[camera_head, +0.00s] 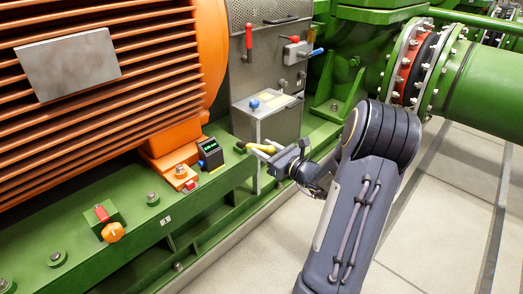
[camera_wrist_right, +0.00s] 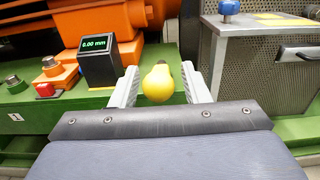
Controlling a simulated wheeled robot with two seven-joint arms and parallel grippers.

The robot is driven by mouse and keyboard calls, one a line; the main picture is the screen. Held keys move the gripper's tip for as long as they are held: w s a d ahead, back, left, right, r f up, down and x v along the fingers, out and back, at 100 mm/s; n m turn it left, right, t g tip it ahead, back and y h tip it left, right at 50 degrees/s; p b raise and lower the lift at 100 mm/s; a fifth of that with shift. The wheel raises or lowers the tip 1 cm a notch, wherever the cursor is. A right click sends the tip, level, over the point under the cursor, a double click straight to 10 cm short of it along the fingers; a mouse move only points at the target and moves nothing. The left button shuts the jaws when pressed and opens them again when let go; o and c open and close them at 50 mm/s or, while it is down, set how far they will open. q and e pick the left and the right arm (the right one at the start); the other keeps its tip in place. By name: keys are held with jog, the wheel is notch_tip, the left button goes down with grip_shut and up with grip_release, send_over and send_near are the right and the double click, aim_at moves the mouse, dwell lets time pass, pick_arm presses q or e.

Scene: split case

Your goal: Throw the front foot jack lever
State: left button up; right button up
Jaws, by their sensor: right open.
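A yellow lever knob (camera_wrist_right: 157,84), which I take to be the front foot jack lever, stands between the two grey fingers of my right gripper (camera_wrist_right: 158,88) in the right wrist view. The fingers are open, one on each side of it, with a gap visible. In the head view the yellow lever (camera_head: 266,147) lies at the fingertips of my right gripper (camera_head: 262,150), partly hidden by them. My left gripper is not in view.
An orange knob (camera_head: 113,232) sits on the green base frame (camera_head: 150,225).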

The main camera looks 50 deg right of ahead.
jog(key=shift+w, duration=0.85)
grip_shut()
